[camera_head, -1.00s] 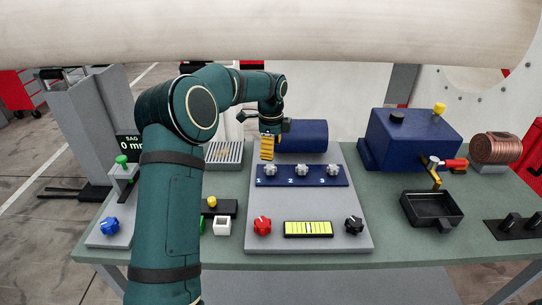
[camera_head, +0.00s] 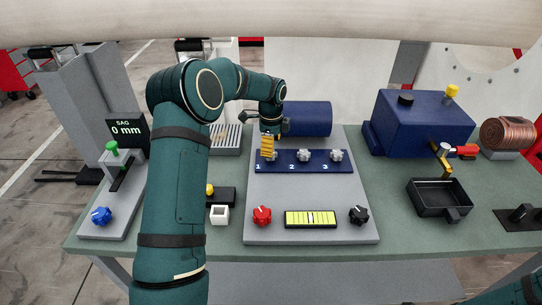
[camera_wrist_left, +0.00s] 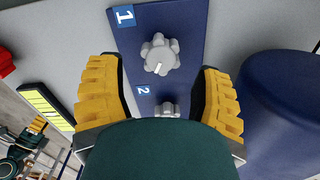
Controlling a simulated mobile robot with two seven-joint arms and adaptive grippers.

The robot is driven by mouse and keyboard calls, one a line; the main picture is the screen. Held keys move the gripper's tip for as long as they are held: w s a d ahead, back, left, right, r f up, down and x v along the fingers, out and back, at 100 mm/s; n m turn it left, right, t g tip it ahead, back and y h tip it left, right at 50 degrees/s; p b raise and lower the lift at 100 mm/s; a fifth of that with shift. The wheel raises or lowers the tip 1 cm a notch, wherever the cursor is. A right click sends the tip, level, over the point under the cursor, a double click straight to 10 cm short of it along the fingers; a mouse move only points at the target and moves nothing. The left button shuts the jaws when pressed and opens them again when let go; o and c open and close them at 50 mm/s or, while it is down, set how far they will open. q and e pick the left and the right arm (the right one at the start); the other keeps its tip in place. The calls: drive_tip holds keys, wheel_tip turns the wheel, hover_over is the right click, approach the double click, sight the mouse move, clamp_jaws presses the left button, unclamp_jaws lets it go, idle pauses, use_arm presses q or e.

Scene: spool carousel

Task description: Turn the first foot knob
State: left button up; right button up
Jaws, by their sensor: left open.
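The first foot knob (camera_head: 278,156) is grey and lobed, with a white pointer mark, on a blue strip (camera_head: 320,167) beside the label 1. In the head view my left gripper's yellow fingers partly hide it. In the left wrist view the knob (camera_wrist_left: 160,53) shows whole, between and beyond the fingertips. My left gripper (camera_head: 267,153) is open and empty, just over the strip's left end. Its two fingers are spread to either side of the knob in the left wrist view (camera_wrist_left: 156,72). I cannot tell how far above the knob they are. My right gripper is out of view.
Knobs 2 (camera_head: 303,156) and 3 (camera_head: 336,156) stand to the right on the strip. A blue cylinder (camera_head: 308,118) lies behind it. A red knob (camera_head: 262,216), a yellow-green level (camera_head: 310,218) and a black knob (camera_head: 358,215) are in front. The grey plate between is clear.

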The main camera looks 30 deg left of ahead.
use_arm(q)
drive_tip(key=shift+f, duration=2.2)
clamp_jaws()
